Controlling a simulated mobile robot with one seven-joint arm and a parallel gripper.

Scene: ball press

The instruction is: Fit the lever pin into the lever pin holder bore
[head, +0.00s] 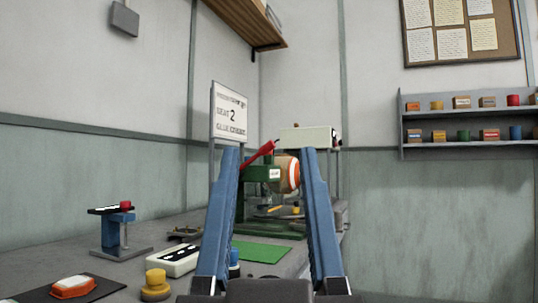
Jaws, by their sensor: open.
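My gripper (270,152) is open, its two blue fingers pointing away from me with a wide gap between them. No pin shows in its grasp. I cannot make out the lever pin or the holder bore at this size; the fingers hide parts of the press.
A sign (229,110) stands behind. Wall shelves (470,112) are right.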

